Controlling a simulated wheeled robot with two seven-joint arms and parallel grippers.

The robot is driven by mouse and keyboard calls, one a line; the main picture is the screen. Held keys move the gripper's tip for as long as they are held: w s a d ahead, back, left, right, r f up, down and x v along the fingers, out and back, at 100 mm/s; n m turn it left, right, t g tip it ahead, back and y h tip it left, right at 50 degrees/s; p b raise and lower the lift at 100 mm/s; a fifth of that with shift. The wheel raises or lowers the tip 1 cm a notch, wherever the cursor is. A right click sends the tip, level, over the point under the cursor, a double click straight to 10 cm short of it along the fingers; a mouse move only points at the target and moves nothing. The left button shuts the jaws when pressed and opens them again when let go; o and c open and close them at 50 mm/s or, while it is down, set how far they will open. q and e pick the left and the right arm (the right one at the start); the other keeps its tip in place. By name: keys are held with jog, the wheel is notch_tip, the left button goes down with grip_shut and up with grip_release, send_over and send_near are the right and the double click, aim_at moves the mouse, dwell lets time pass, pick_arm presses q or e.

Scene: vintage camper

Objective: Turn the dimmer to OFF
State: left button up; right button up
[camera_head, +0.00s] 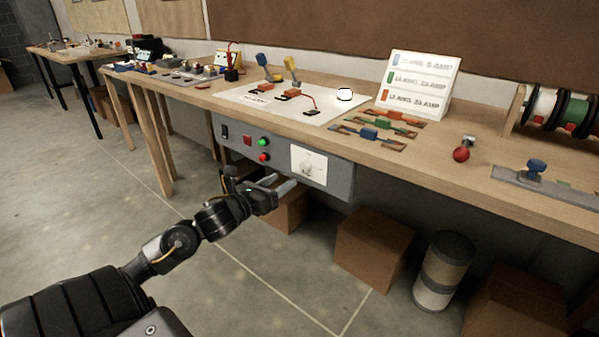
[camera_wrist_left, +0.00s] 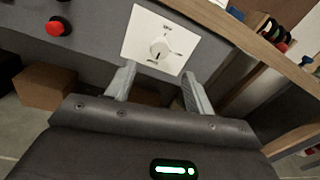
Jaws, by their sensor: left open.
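The dimmer is a pale round knob (camera_head: 307,168) on a white plate (camera_head: 318,160) at the right end of the grey panel under the bench top. In the left wrist view the knob (camera_wrist_left: 160,47) sits ahead of the fingers, with small dark markings around it that are too small to read. My left gripper (camera_head: 282,184) is open and empty, a little to the left of and below the knob in the head view. In the left wrist view its two fingers (camera_wrist_left: 158,84) are spread apart, short of the plate. My right gripper is not in view.
The grey panel (camera_head: 230,150) also bears a green button (camera_head: 264,142), a red button (camera_head: 265,157) and switches. The wooden bench top (camera_head: 350,150) overhangs it. Cardboard boxes (camera_head: 372,245) and a cylindrical bin (camera_head: 443,270) stand below. The floor at left is clear.

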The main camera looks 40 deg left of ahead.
aim_at(303, 168)
pick_arm(q)
jog(key=w, duration=0.8)
jog(key=shift+w+d, duration=0.15)
jog(key=shift+w, duration=0.1)
jog(key=c, duration=1)
